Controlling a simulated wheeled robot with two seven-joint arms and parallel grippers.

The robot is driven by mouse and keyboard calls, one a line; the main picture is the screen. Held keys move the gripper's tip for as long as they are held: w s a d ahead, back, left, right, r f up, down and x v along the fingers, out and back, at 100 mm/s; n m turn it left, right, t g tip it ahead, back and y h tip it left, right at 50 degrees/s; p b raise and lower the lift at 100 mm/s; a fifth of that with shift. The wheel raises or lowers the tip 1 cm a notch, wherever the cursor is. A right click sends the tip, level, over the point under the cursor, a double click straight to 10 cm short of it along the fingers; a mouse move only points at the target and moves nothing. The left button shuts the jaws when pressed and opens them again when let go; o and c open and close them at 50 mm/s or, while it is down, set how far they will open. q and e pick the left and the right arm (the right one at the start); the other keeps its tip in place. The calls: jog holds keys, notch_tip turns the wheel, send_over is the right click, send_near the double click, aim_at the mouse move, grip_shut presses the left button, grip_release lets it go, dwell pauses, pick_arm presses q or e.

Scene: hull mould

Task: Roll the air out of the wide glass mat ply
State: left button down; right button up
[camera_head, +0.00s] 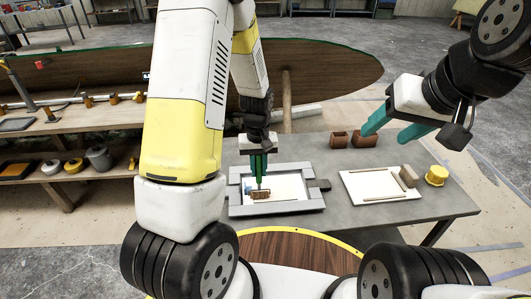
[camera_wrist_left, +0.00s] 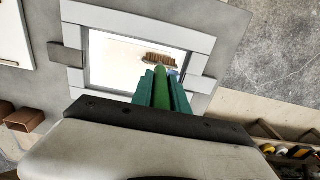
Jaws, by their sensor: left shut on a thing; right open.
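The wide glass mat ply appears as a white sheet (camera_head: 288,185) inside a grey frame (camera_head: 233,210) on the table; it also shows in the left wrist view (camera_wrist_left: 115,62). My left gripper (camera_head: 259,170) is shut on the green handle (camera_wrist_left: 161,90) of a roller. The roller's brown ribbed head (camera_head: 261,194) is over the sheet's left part in the head view; it also shows in the left wrist view (camera_wrist_left: 162,58). I cannot tell whether it touches the sheet. My right gripper (camera_head: 391,125) is open and empty, above the table's right side.
A white board (camera_head: 372,190) with pale strips lies right of the frame, beside a yellow pot (camera_head: 436,176). Brown boxes (camera_head: 339,139) stand at the table's back. A blue piece (camera_head: 248,187) lies at the frame's left. A shelf of tools (camera_head: 40,130) is on the left.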

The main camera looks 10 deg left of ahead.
pick_arm(q)
jog(key=w+d, duration=0.7)
jog(key=d, duration=0.5)
jog(key=shift+w+f, duration=0.15)
jog(key=shift+w, duration=0.15)
dwell(1.0)
jog(key=a, duration=1.4)
jog(key=shift+a, duration=0.3)
dwell(1.0)
jog(key=shift+d+f, duration=0.1)
jog(key=shift+d, duration=0.05)
